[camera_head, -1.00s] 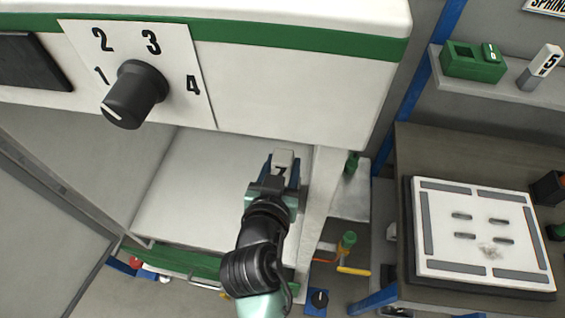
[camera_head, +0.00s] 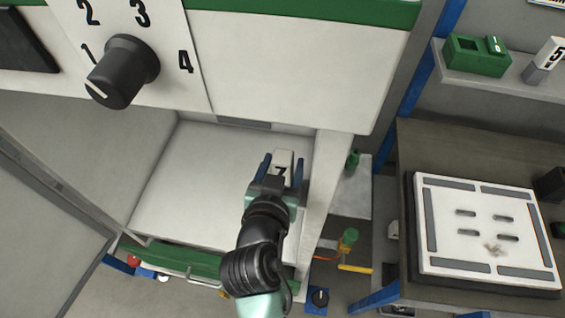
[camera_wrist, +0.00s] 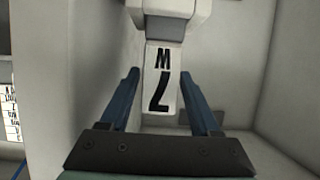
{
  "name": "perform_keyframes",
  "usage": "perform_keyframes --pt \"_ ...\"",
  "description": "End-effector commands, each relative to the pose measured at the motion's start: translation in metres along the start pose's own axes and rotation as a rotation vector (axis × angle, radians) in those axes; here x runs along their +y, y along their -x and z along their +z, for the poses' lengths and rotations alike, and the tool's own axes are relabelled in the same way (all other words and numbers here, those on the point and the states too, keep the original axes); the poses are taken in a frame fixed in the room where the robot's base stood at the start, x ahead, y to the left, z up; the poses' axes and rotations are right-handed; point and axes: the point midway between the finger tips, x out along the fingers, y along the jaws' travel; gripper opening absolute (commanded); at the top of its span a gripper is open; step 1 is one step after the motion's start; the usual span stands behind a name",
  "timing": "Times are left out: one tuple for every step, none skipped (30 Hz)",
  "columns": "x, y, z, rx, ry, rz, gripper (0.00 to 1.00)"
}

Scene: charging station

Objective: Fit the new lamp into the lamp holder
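A white lamp (camera_head: 284,160) with a black 7 shows between my gripper's fingers in the head view. In the wrist view the lamp (camera_wrist: 162,90) reads 7 W upside down and meets a wider pale fitting (camera_wrist: 170,12) at the top edge. My gripper (camera_wrist: 158,78) has its two blue fingers apart, one on each side of the lamp, with a gap at the left; contact at the right is unclear. The gripper (camera_head: 281,165) also shows in the head view. Another lamp (camera_head: 544,62), marked 5, stands on the right shelf. I cannot tell which lamp is new.
A white housing (camera_head: 300,65) with a black knob (camera_head: 122,74) overhangs the bay. A white wall (camera_head: 322,190) stands close right of my gripper. A green block (camera_head: 470,57) sits on the shelf (camera_head: 500,86). A white slotted plate (camera_head: 440,240) lies on the right table.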

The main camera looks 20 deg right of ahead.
Motion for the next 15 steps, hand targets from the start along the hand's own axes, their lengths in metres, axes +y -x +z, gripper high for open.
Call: perform_keyframes --pt "0.0 0.0001 -0.0003 0.0 0.0 0.0 0.74" --pt "0.0 0.0001 -0.0003 0.0 0.0 0.0 0.79" --pt "0.0 0.0001 -0.0003 0.0 0.0 0.0 0.82" --pt "0.0 0.0001 -0.0003 0.0 0.0 0.0 0.82" --pt "0.0 0.0001 -0.0003 0.0 0.0 0.0 0.82" --pt "0.0 0.0001 -0.0003 0.0 0.0 0.0 0.82" --pt "0.0 0.0001 -0.0003 0.0 0.0 0.0 0.82" --pt "0.0 0.0001 -0.0002 0.0 0.0 0.0 0.82" --pt "0.0 0.0 0.0002 -0.001 0.0 0.0 0.82" --pt "0.0 0.0001 0.0002 -0.001 0.0 0.0 0.82" --pt "0.0 0.0004 0.0003 -0.001 0.0 0.0 0.82" --pt "-0.0001 0.0012 0.0005 -0.001 0.0 0.0 0.82" --pt "-0.0002 0.0023 0.0006 -0.001 0.0 -0.001 0.82" --pt "-0.0004 0.0039 0.0007 0.0 0.0 -0.001 0.82" --pt "-0.0004 0.0069 0.0008 0.0 0.0 -0.001 0.82"
